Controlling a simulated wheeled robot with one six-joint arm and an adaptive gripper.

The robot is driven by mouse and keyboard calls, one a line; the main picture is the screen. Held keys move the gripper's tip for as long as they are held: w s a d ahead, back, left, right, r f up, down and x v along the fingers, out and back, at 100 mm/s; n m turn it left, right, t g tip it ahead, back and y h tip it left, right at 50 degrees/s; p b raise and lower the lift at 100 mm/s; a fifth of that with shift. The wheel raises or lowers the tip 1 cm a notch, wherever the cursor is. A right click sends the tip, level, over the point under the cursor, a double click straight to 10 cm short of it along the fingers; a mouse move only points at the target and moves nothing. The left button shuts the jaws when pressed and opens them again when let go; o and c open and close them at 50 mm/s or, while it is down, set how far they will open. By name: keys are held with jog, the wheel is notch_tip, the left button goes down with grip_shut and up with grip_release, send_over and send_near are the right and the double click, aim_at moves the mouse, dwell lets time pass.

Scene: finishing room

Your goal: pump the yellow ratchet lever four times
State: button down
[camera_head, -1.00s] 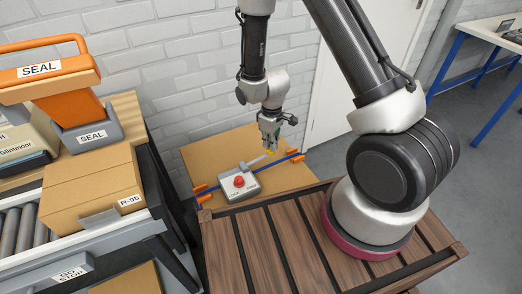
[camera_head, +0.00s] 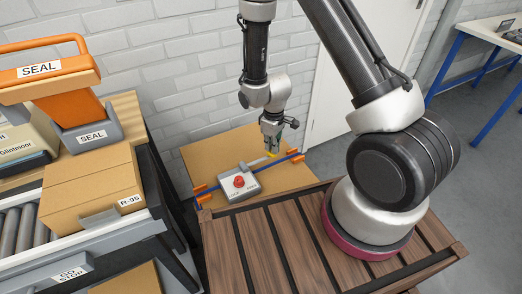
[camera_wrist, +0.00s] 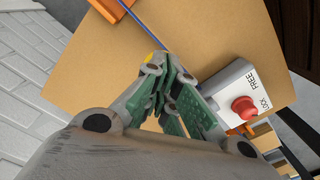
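The ratchet tool is a grey block (camera_head: 241,186) with a red knob (camera_head: 239,181), lying on the cardboard carton. Its pale lever (camera_head: 257,163) sticks out toward the back right, low over the carton, with a yellow end (camera_head: 272,154). My gripper (camera_head: 271,149) points down at that end. In the wrist view its green-padded fingers (camera_wrist: 168,76) are drawn together, with no lever visible between them. A bit of the yellow end (camera_wrist: 149,57) shows beside the left fingertip; the rest is hidden. The block, marked FREE and LOCK (camera_wrist: 237,91), lies to the right there.
A blue strap (camera_head: 285,160) with orange corner pieces (camera_head: 297,185) crosses the carton (camera_head: 215,154). A slatted wooden surface (camera_head: 255,250) is in front. At left are a taped box (camera_head: 90,190) and an orange SEAL tool (camera_head: 60,70). A white brick wall stands behind.

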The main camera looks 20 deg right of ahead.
notch_tip(320, 180, up, 7)
jog(key=a, duration=0.2)
jog(key=shift+s, duration=0.2)
dwell(0.5)
jog(key=shift+f, duration=0.3)
dwell(0.6)
